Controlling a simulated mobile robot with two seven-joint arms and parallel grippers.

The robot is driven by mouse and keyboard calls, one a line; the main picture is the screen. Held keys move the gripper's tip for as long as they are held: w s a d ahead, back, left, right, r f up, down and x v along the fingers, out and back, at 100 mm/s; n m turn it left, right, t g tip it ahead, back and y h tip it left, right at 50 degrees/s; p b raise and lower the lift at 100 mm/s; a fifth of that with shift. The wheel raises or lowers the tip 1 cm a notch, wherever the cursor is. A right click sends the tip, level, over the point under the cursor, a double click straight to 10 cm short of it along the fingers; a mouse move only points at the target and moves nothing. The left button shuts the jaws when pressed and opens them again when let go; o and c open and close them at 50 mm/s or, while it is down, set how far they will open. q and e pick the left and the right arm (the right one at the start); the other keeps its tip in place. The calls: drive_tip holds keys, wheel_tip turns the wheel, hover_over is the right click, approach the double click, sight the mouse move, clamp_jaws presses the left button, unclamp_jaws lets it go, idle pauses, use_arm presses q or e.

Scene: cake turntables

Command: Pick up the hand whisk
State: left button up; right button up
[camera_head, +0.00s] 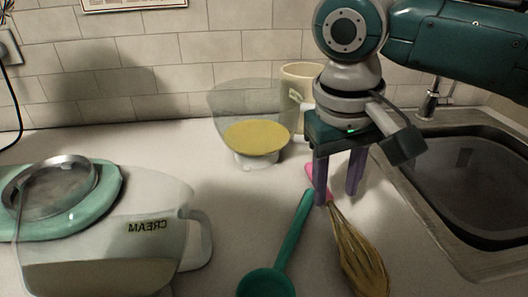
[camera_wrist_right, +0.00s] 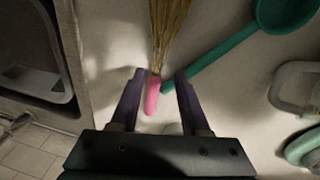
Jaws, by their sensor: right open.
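The hand whisk (camera_head: 360,254) lies on the counter with golden wires towards the front and a pink handle towards the back. My right gripper (camera_head: 337,196) points down over its handle, with the fingers apart. In the right wrist view the pink handle (camera_wrist_right: 153,96) shows between the two spread fingers of the gripper (camera_wrist_right: 159,76), nearer the left one. I cannot tell how far above the counter the fingertips are. My left gripper is not in view.
A green ladle (camera_head: 291,238) lies just left of the whisk, its handle end near the pink handle. A clear bowl (camera_head: 232,100) with yellow contents and a cream mug (camera_head: 302,72) stand behind. A pitcher marked CREAM (camera_head: 105,250) is left, a sink (camera_head: 465,180) right.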

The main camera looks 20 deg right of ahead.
sight(336, 211)
drive_tip(key=f, duration=0.2)
drive_tip(key=d+f, duration=0.1)
drive_tip(key=f, duration=0.2)
drive_tip(key=shift+s+f+b, duration=0.1)
drive_tip(key=shift+b, duration=0.25)
drive_tip(key=shift+c, duration=0.3)
clamp_jaws()
